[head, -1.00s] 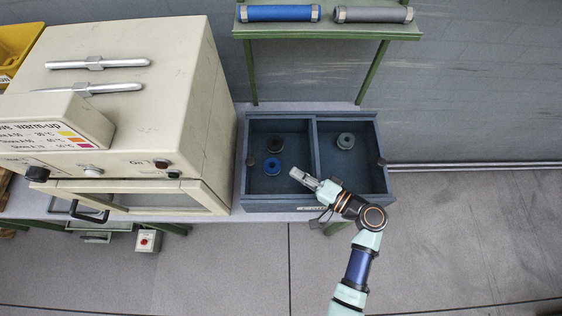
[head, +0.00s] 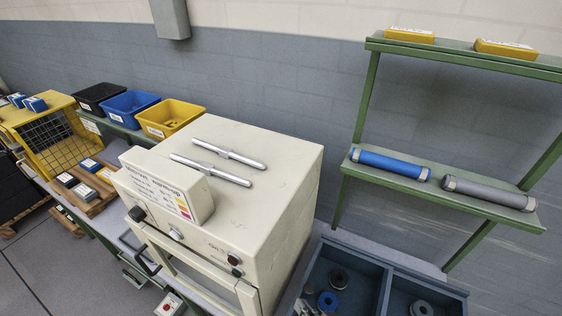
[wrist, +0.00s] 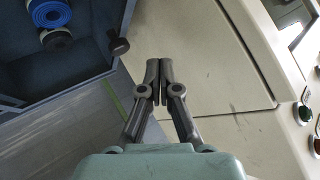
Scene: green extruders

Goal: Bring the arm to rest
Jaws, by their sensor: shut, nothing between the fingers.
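My gripper (wrist: 159,70) shows in the wrist view with its two dark fingers together and nothing between them. In the head view most of my arm is out of frame, and I cannot make out the gripper clearly.
In the head view the oven (head: 275,195) stands beside the bin (head: 375,262), which also holds a grey ring (head: 421,308). A green shelf (head: 450,61) carries a blue roller (head: 390,164) and a grey roller (head: 488,192).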

